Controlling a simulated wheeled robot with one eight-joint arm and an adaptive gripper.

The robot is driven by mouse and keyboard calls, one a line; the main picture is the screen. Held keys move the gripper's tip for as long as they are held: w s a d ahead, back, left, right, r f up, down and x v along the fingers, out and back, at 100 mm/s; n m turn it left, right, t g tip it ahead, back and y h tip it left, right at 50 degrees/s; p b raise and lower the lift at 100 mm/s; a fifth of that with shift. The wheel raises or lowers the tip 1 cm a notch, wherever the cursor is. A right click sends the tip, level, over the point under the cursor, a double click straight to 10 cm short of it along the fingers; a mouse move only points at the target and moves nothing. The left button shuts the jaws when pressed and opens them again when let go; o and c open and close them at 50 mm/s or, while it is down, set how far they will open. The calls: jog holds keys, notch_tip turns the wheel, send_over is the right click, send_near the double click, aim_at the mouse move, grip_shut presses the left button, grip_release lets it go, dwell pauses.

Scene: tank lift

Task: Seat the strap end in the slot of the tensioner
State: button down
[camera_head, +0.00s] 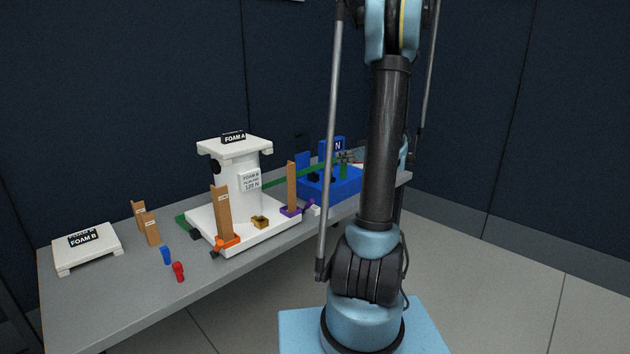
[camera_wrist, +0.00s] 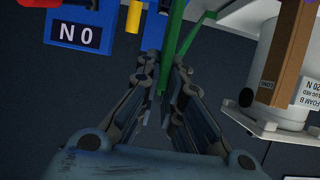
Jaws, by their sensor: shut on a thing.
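The green strap (camera_head: 290,180) runs from the white tank stand toward the blue tensioner (camera_head: 325,187) at the table's far right end. In the wrist view the strap (camera_wrist: 176,45) passes between the fingers of my gripper (camera_wrist: 165,75). My gripper (camera_head: 345,157) is shut on the strap end, above the tensioner. The tensioner's blue label panel (camera_wrist: 80,38) in the wrist view reads "N 0". I cannot make out the slot or whether the strap end is inside it; the gripper and my arm cover part of the area.
The white tank (camera_head: 238,185) labelled FOAM A stands on a white base, with brown uprights (camera_head: 222,215) and (camera_head: 292,185) beside it. A white FOAM B platform (camera_head: 85,250), brown blocks (camera_head: 150,228), a blue piece (camera_head: 166,255) and a red piece (camera_head: 178,271) are on the left.

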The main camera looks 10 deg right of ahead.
jog(key=shift+w+r, duration=0.1)
jog(key=shift+r, duration=0.2)
jog(key=w+a, duration=1)
jog(key=w, duration=0.4)
jog(key=shift+w+a+f, duration=0.1)
jog(key=shift+f, duration=1.65)
jog(key=shift+w+a+f, duration=0.1)
jog(key=shift+f, duration=1.65)
jog(key=c, duration=1.8)
grip_release()
jog(key=shift+o, duration=0.2)
